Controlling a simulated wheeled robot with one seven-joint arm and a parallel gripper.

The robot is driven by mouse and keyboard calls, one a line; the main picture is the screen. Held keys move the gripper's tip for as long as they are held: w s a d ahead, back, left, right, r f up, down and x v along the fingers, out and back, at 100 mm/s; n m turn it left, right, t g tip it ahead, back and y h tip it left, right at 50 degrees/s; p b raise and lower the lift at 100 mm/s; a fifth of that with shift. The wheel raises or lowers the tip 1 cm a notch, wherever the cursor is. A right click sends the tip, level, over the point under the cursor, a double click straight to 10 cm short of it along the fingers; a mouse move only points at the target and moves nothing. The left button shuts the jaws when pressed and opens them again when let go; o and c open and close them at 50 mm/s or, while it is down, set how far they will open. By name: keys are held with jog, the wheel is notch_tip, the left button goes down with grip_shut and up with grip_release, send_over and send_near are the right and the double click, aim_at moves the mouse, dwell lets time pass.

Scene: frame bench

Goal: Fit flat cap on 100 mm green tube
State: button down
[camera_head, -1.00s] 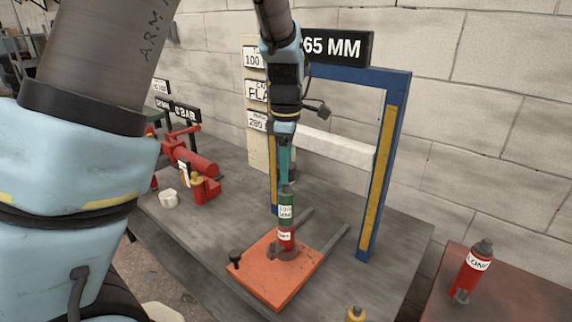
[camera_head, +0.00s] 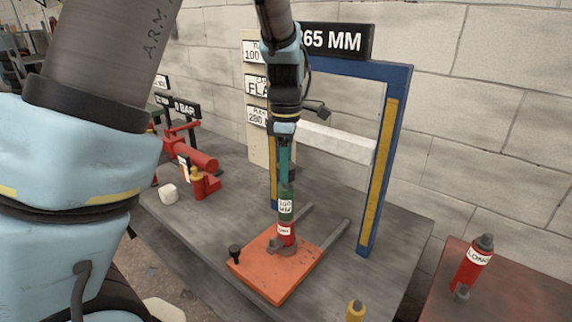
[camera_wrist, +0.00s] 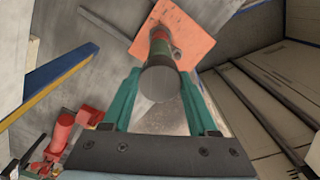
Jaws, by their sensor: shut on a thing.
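The green tube (camera_head: 286,208) with a white label stands upright on a red piece (camera_head: 287,240) on the orange plate (camera_head: 268,285). It also shows beyond the fingers in the wrist view (camera_wrist: 160,48). My gripper (camera_head: 285,180) points straight down over the tube's top. Its teal fingers are shut on the flat cap, a dark grey disc (camera_wrist: 160,84) in the wrist view. The cap lines up with the tube and is at or just over its top end. Whether it is seated cannot be told, since the fingers and cap hide the joint.
A blue frame with yellow strips (camera_head: 386,150) and a white crossbar (camera_head: 335,142) stands close behind the tube. A red device (camera_head: 195,158) and a white cup-like piece (camera_head: 168,193) are at left. A red bottle (camera_head: 471,265) stands on the right table.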

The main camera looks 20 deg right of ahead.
jog(key=shift+f+b, duration=0.45)
jog(key=shift+f, duration=0.7)
jog(key=shift+c, duration=0.5)
grip_release()
notch_tip(320, 180, up, 11)
jog(key=shift+f+b, duration=0.1)
jog(key=shift+b, duration=1)
jog(key=s+a+f+m, duration=0.1)
jog(key=a+f+m, duration=0.2)
jog(key=a, duration=0.7)
jog(key=s+a+f+m+t, duration=0.1)
jog(key=a+f+m, duration=0.3)
jog(key=a, duration=0.6)
jog(key=s+a+f+m, duration=0.2)
jog(key=a+m, duration=0.4)
jog(key=a, duration=0.4)
jog(key=shift+f+t, duration=0.3)
jog(key=shift+f, duration=0.6)
